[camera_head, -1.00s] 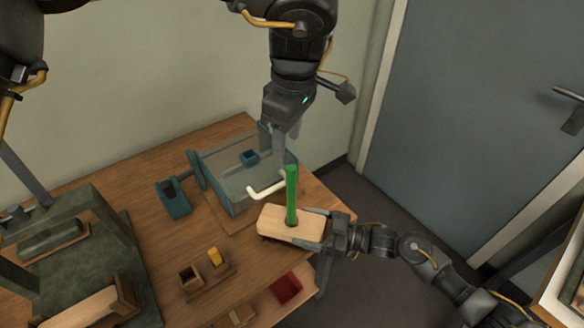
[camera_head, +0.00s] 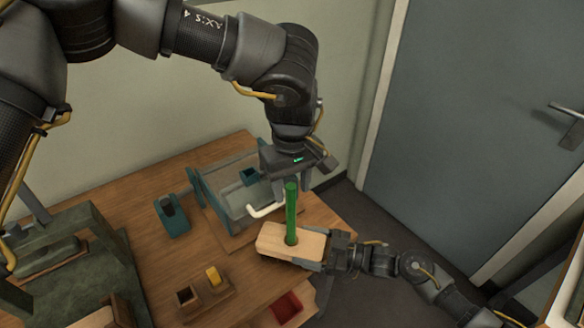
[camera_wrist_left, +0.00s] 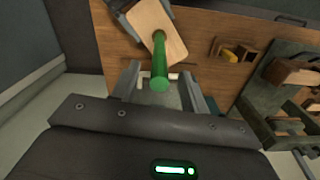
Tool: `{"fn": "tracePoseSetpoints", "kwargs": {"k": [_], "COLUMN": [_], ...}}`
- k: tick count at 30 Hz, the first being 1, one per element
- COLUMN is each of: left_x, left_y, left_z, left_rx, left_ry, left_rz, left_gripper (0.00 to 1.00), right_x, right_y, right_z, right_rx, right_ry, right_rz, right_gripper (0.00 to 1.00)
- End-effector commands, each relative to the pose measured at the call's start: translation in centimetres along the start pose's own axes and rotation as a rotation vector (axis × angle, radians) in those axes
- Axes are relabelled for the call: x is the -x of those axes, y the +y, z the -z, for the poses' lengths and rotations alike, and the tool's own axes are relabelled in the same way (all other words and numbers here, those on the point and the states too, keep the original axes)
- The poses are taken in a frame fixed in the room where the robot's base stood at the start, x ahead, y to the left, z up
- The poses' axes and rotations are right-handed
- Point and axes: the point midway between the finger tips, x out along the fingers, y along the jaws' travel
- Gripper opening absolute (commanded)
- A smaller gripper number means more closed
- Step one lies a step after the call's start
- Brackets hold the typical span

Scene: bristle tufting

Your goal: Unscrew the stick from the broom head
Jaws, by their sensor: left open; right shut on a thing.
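A green stick (camera_head: 291,212) stands upright in the hole of a light wooden broom head (camera_head: 271,238). My right gripper (camera_head: 324,251) is shut on the right end of the broom head and holds it near the table's right edge. My left gripper (camera_head: 289,183) is directly above, pointing down at the top of the stick. In the left wrist view the left fingers (camera_wrist_left: 162,85) are apart, with the green stick (camera_wrist_left: 160,62) between them in the picture. Whether they are level with the stick's top is hard to tell. The broom head (camera_wrist_left: 152,28) lies beyond it.
A clear-walled box with a white handle (camera_head: 266,210) stands just behind the stick. A teal holder (camera_head: 172,216) and a small wooden block stand with a yellow piece (camera_head: 213,276) are on the wooden table (camera_head: 150,262). A green machine frame (camera_head: 92,262) stands at left. A red bin (camera_head: 287,306) sits low in front.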

Motion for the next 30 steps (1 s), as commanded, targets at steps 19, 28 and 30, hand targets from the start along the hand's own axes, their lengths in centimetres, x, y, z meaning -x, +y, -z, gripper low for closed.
{"fn": "tracePoseSetpoints", "kwargs": {"k": [19,28,30], "left_x": [-5.7,-5.6,-5.6], "left_y": [0.0,0.0,0.0], "left_z": [0.1,0.1,0.1], "left_rx": [0.001,0.001,0.001], "left_ry": [0.001,0.001,0.001], "left_rz": [-0.001,-0.001,-0.001], "left_gripper": [0.45,0.21,0.12], "right_x": [0.0,0.0,0.0], "right_y": [0.0,0.0,0.0], "right_z": [0.0,0.0,0.0], "right_rx": [0.0,0.0,0.0], "right_ry": [0.0,0.0,0.0], "right_rz": [0.0,0.0,0.0], "right_gripper": [0.14,0.14,0.14]}}
